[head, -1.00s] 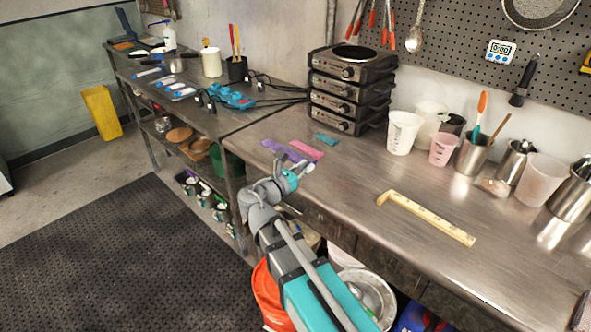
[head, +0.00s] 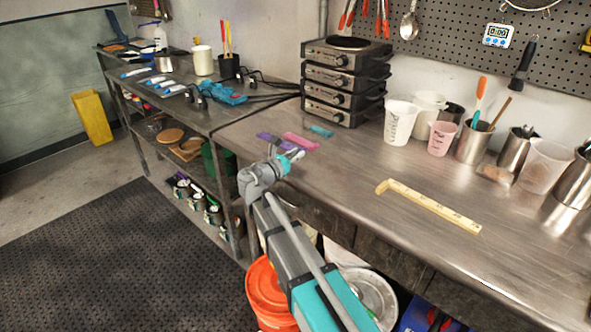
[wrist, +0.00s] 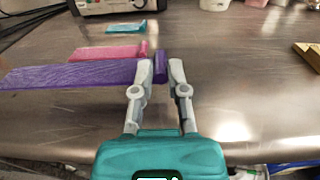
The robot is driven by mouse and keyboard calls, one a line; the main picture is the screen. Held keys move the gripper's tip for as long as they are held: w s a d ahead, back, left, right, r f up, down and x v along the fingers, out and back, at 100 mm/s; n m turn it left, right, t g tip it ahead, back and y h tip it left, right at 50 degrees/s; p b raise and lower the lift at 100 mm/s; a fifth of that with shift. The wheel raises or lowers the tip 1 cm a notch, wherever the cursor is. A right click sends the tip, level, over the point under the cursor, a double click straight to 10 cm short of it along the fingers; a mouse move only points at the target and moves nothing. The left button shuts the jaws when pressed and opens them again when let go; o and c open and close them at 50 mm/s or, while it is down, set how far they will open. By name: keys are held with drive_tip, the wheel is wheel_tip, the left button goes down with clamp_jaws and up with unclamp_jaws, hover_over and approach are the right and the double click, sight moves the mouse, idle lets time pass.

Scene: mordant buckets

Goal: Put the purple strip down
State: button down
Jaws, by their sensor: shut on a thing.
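The purple strip (wrist: 75,74) stretches left from my gripper (wrist: 162,78) in the wrist view. Its raised right end sits between my two fingertips, and my gripper is shut on it. In the head view the purple strip (head: 265,136) shows partly behind my gripper (head: 299,154), near the front edge of the bench. The strip looks level and at or very close to the bench top; I cannot tell if it touches.
A pink strip (head: 301,141) lies just beyond the purple one, and a teal strip (head: 321,131) lies farther back. Stacked hot plates (head: 342,85) stand behind. A yellow folding ruler (head: 430,206) lies to the right. The bench between is clear.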

sight(296, 167)
drive_tip(key=shift+w+f, duration=0.25)
drive_tip(key=shift+f, duration=0.05)
drive_tip(key=shift+w+a+f+b, duration=0.15)
drive_tip(key=shift+w+f+b, duration=0.35)
drive_tip(key=shift+f+b, duration=0.25)
drive_tip(key=shift+s+f+b, duration=0.1)
drive_tip(key=shift+f+b, duration=0.95)
drive_tip(key=shift+b, duration=0.1)
drive_tip(key=shift+f, duration=0.15)
drive_tip(key=c, duration=0.7)
unclamp_jaws()
drive_tip(key=shift+o, duration=0.2)
drive_tip(key=v, duration=1.3)
drive_tip(key=shift+s+a, duration=0.15)
drive_tip(key=shift+s, duration=0.25)
